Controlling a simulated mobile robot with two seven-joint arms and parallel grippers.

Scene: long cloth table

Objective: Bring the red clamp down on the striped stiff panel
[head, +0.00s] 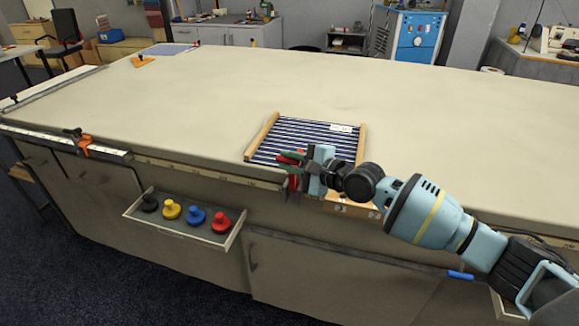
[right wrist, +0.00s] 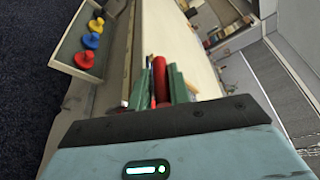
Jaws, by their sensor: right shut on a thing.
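The striped stiff panel (head: 301,133), dark blue with white stripes, lies flat on the table between two wooden side strips, with a white label near its far right corner. My right gripper (head: 299,172) is at the table's front edge, by the panel's near edge. It is shut on the red clamp (head: 291,156), of which only red parts show around the fingers. In the right wrist view the clamp's red bar (right wrist: 159,78) stands between the greenish fingers. The gripper hides the rest, so I cannot tell whether the clamp touches the panel. My left gripper is not in view.
An open drawer (head: 180,236) below the table edge holds black, yellow, blue and red knobbed pieces. An orange clamp (head: 82,145) sits on the rail at the left edge.

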